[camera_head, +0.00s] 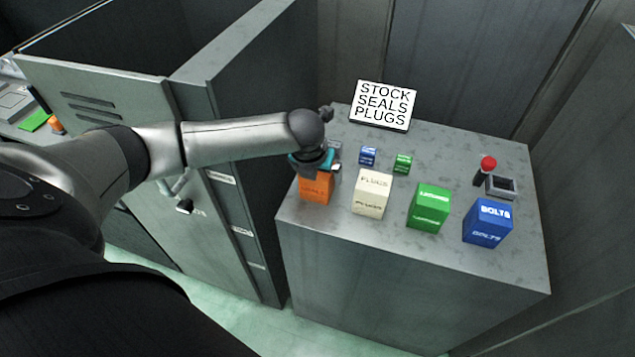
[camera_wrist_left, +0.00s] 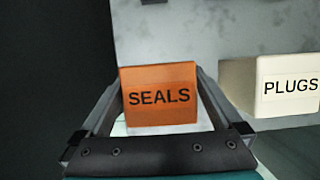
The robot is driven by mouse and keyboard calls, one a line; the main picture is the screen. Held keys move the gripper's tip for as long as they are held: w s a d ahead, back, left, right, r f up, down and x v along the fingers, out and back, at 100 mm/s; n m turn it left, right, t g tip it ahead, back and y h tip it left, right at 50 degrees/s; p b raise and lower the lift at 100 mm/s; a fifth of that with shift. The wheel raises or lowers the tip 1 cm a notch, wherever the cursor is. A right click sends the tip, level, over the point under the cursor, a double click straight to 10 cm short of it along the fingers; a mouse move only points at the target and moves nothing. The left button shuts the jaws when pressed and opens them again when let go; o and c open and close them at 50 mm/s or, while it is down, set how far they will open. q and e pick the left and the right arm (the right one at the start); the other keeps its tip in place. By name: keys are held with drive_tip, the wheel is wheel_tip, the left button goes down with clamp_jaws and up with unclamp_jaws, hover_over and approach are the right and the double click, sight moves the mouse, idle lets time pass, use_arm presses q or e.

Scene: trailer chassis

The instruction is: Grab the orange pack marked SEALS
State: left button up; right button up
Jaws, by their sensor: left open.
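The orange pack marked SEALS (camera_head: 316,189) stands at the left end of the grey counter, its top partly hidden by my left gripper (camera_head: 317,168). In the left wrist view the orange pack (camera_wrist_left: 159,95) shows its SEALS label between the two fingers of my left gripper (camera_wrist_left: 158,100). The fingers are open, one on each side of the pack. I cannot tell whether they touch it. My right gripper is not in view.
On the counter (camera_head: 410,250), a white PLUGS pack (camera_head: 372,193) stands just right of the orange one, then a green pack (camera_head: 429,207) and a blue BOLTS pack (camera_head: 488,222). Small blue and green boxes, a red-knobbed lever (camera_head: 487,168) and a STOCK SEALS PLUGS sign (camera_head: 383,105) stand behind. A grey cabinet is left.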

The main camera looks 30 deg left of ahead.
use_arm(q)
drive_tip(key=shift+w+a+f, duration=0.1)
drive_tip(key=shift+w+f, duration=0.1)
drive_tip(key=shift+f, duration=0.4)
drive_tip(key=shift+c, duration=0.2)
drive_tip(key=shift+r, duration=0.1)
drive_tip(key=c, duration=1.3)
drive_tip(key=shift+c, duration=0.2)
